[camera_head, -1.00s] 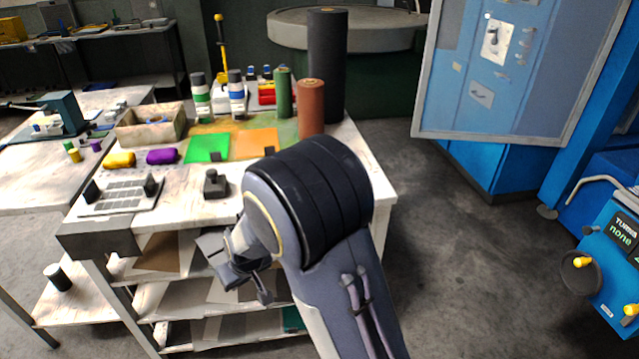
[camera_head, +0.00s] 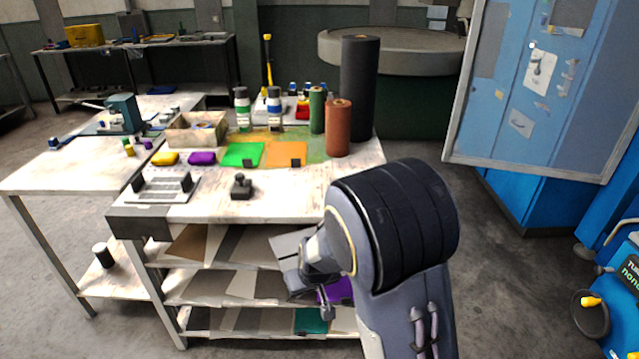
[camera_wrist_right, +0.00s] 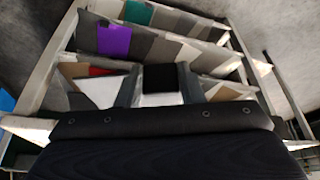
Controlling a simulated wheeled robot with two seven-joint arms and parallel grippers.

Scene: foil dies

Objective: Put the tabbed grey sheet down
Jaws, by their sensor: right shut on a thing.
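My right gripper (camera_head: 322,302) is in front of the shelves under the near table. In the right wrist view, its two fingers (camera_wrist_right: 158,88) are shut on a black tab (camera_wrist_right: 158,77). A pale grey sheet (camera_head: 288,246) shows beside the gripper in the head view. It seems to be the tabbed sheet in my grip, and a pale part of it (camera_wrist_right: 105,90) shows in the wrist view. My wrist and forearm hide part of it. Whether it touches a shelf I cannot tell. My left gripper is not in view.
The shelves hold several grey and brown sheets (camera_head: 190,242), a purple sheet (camera_head: 338,290) and a teal sheet (camera_head: 311,320). On the table top (camera_head: 290,190) are a green sheet (camera_head: 242,153), an orange sheet (camera_head: 286,152), a black-knobbed block (camera_head: 241,187) and upright rolls (camera_head: 359,90).

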